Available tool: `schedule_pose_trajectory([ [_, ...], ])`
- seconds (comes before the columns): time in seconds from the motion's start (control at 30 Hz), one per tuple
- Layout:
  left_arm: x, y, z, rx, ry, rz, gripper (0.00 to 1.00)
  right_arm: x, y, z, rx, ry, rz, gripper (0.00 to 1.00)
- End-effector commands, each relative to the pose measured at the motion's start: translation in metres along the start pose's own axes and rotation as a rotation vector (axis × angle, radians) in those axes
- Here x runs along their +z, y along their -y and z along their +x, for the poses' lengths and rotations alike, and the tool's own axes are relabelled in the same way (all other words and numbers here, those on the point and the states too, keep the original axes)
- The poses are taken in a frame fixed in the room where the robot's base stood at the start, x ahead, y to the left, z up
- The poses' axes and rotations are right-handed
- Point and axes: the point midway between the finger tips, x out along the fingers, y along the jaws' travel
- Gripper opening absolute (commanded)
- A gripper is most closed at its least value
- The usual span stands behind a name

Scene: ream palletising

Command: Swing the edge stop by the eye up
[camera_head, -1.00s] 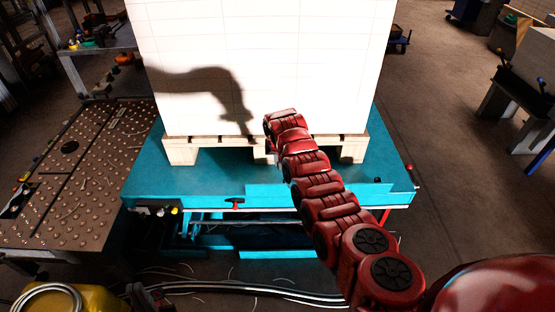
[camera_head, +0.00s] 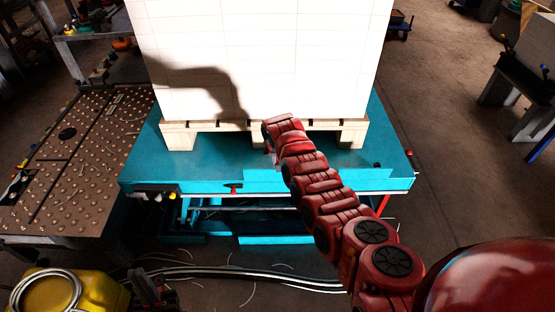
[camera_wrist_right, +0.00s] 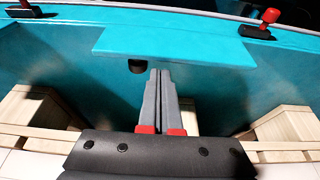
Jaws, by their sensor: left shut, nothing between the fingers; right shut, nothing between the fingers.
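The edge stop looks to be the lighter teal plate (camera_head: 300,181) at the front edge of the teal lift table (camera_head: 215,172). It lies flat, level with the tabletop, and also shows in the right wrist view (camera_wrist_right: 175,45). I cannot make out its eye for certain; a small black round part (camera_wrist_right: 137,66) sits by its edge. My right gripper (camera_wrist_right: 160,72) is shut and empty, its fingertips near the plate, apparently apart from it; my arm hides it in the head view. My left gripper (camera_head: 141,277) looks to be the dark shape low at the left, shut and empty.
A wooden pallet (camera_head: 180,141) with a tall white stack (camera_head: 260,60) stands on the table behind the plate. Red-knobbed fittings (camera_head: 233,188) sit along the table's front. A ball-studded table (camera_head: 75,160) is at left, a yellow container (camera_head: 95,290) at lower left.

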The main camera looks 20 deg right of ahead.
Motion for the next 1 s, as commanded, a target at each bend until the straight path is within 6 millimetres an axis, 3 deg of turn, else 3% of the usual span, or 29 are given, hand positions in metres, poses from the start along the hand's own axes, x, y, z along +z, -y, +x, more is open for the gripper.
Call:
schedule_pose_trajectory([
  [0.43,0.0,0.0,0.002,0.0,0.0,0.0,0.0,0.001,0.001,-0.001,0.0,0.001,0.0,0.0],
  [0.73,-0.004,0.001,0.025,0.0,0.0,0.0,0.0,0.014,0.002,-0.007,-0.001,0.004,0.0,0.0],
  [1.0,-0.004,0.001,0.022,0.0,0.0,0.0,0.0,0.015,0.001,-0.005,0.0,0.002,0.0,0.0],
])
